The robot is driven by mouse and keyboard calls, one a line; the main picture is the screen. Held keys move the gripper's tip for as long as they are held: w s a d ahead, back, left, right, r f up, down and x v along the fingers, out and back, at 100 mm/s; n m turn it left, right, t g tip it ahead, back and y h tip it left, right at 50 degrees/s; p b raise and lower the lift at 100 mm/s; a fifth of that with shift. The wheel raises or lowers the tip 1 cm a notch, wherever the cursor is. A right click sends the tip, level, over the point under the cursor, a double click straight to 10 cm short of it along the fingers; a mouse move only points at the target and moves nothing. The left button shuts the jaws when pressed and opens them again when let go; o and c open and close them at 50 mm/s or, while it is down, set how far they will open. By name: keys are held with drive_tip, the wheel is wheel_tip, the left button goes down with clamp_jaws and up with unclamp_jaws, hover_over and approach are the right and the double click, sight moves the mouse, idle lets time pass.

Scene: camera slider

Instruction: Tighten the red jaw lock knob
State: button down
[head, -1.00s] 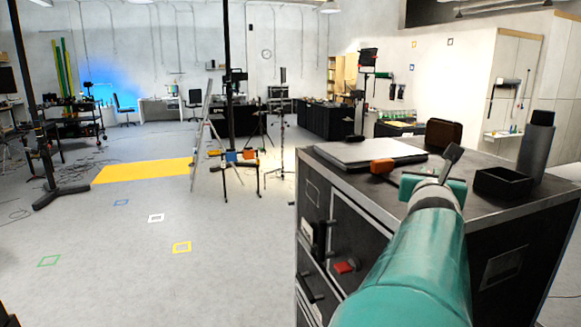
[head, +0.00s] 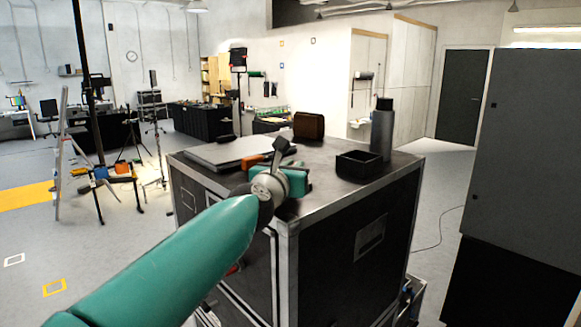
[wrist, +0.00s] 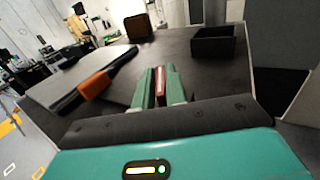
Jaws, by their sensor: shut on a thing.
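My gripper (wrist: 158,88) is shut on a slim red thing (wrist: 160,80) with a pale edge, which stands up between its two green fingers in the wrist view. I cannot tell what the red thing is. In the head view the teal end of my arm (head: 294,180) is over the near edge of the black case, and the fingertips are not clear there. I cannot pick out a jaw lock knob in any view. An orange-handled dark tool (wrist: 95,85) lies to the left of my fingers, beside a flat grey slab (wrist: 70,75).
The black case (head: 330,240) bears a black open box (head: 360,165), a grey bottle (head: 382,130) and a brown block (head: 309,126). A tall grey cabinet (head: 530,150) stands close at the right. Tripods and a ladder (head: 70,160) stand at the left, with open floor before them.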

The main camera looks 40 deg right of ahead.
drive_tip(key=m+g, duration=0.1)
drive_tip(key=g, duration=0.1)
drive_tip(key=m+g+h, duration=0.1)
drive_tip(key=m+g, duration=0.1)
drive_tip(key=g, duration=0.1)
drive_tip(key=m+g+h, duration=0.1)
drive_tip(key=m+g, duration=0.1)
drive_tip(key=shift+w+f+g, duration=0.25)
drive_tip(key=shift+w+g, duration=0.05)
drive_tip(key=shift+g, duration=0.1)
drive_tip(key=m+g, duration=0.2)
drive_tip(key=g, duration=0.1)
drive_tip(key=m+g+y, duration=0.1)
drive_tip(key=m+g, duration=0.1)
drive_tip(key=g, duration=0.1)
drive_tip(key=m+g+y, duration=0.1)
drive_tip(key=m+g, duration=0.1)
drive_tip(key=g, duration=0.1)
drive_tip(key=shift+w+d+r, duration=0.1)
drive_tip(key=shift+w+r, duration=0.05)
drive_tip(key=shift+w, duration=0.1)
drive_tip(key=shift+m+g, duration=0.3)
drive_tip(key=shift+g, duration=0.1)
drive_tip(key=c, duration=1.4)
unclamp_jaws()
drive_tip(key=shift+c, duration=0.2)
drive_tip(key=v, duration=1.4)
